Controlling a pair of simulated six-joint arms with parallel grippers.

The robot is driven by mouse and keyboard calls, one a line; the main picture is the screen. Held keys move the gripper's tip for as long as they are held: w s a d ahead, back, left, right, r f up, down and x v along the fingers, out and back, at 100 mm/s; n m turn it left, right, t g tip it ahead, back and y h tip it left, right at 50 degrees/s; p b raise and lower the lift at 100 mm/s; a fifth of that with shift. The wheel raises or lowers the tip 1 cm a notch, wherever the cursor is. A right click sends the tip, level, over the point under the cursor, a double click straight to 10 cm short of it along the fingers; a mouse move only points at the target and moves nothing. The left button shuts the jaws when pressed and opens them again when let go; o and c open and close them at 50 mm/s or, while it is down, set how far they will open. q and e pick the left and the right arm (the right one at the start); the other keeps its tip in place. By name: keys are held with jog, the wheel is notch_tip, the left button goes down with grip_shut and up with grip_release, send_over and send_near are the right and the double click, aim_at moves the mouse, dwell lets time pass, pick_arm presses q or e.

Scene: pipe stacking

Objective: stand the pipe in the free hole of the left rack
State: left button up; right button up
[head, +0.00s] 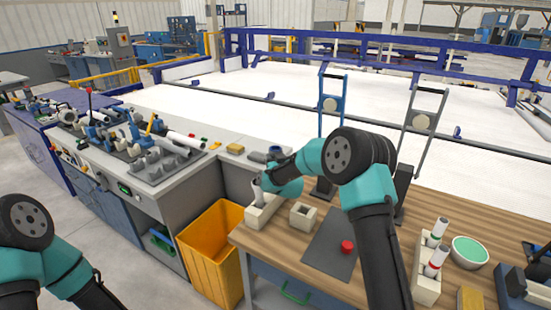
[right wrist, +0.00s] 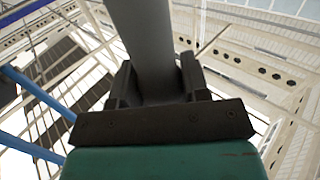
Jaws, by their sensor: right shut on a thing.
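The left rack (head: 262,216) is a pale beige block near the left end of the wooden table. My right gripper (head: 266,183) is just above it. In the right wrist view, my right gripper (right wrist: 158,82) is shut on a grey pipe (right wrist: 145,35), which runs up between the fingers. In the head view, a light grey pipe piece (head: 257,193) shows beside my gripper, at the top of the left rack. I cannot tell whether its lower end is inside a hole. My left gripper is out of view; only part of that arm shows at the lower left.
A small beige square holder (head: 303,214) stands right of the left rack. The right rack (head: 427,287) holds white pipes with coloured bands, near a green bowl (head: 469,251). A yellow bin (head: 213,248) stands left of the table.

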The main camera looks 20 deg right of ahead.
jog(key=shift+f, duration=2.1)
dwell(0.6)
jog(key=o, duration=1)
jog(key=s, duration=1.7)
jog(key=shift+s+a, duration=0.15)
jog(key=shift+s, duration=0.05)
